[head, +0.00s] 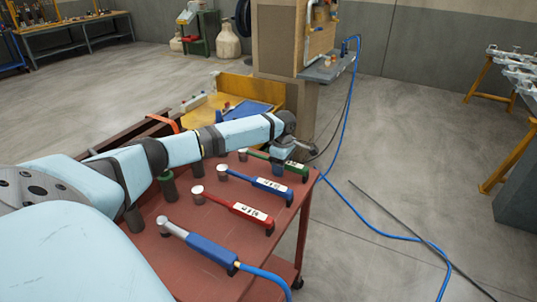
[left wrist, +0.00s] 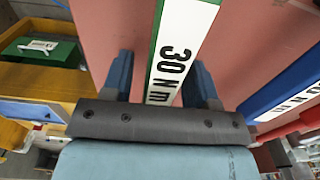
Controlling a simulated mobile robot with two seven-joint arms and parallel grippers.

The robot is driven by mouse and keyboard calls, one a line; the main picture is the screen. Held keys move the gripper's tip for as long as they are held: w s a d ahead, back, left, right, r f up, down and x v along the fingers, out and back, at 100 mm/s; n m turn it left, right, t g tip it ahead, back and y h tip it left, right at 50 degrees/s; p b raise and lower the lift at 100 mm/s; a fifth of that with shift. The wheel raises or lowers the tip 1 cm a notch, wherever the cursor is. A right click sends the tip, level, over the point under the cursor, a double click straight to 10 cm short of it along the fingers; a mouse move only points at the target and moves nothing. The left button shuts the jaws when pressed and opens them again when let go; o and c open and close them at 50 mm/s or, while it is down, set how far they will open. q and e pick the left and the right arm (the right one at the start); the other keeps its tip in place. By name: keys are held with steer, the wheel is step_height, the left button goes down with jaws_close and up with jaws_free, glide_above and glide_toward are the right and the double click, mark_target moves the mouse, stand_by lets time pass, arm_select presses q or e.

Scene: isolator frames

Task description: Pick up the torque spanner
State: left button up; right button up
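Several torque spanners lie on the red cart top. A blue one (head: 270,186) and a red one (head: 240,209) lie nearer, then a blue tool with a hose (head: 211,248). My left gripper (head: 284,168) is over the green spanner. In the left wrist view its two blue fingers (left wrist: 160,80) are apart, one on each side of the green handle, with visible gaps. Contact cannot be seen. My right gripper is out of view.
The red cart top (head: 170,260) has dark upright posts near my arm. A yellow bin (head: 235,88) with a blue tray stands behind it. A blue hose (head: 380,234) runs over the floor at right. Open floor lies right of the cart.

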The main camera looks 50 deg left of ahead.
arm_select(q)
steer(key=c, duration=0.7)
jaws_close()
steer(key=shift+r, duration=0.15)
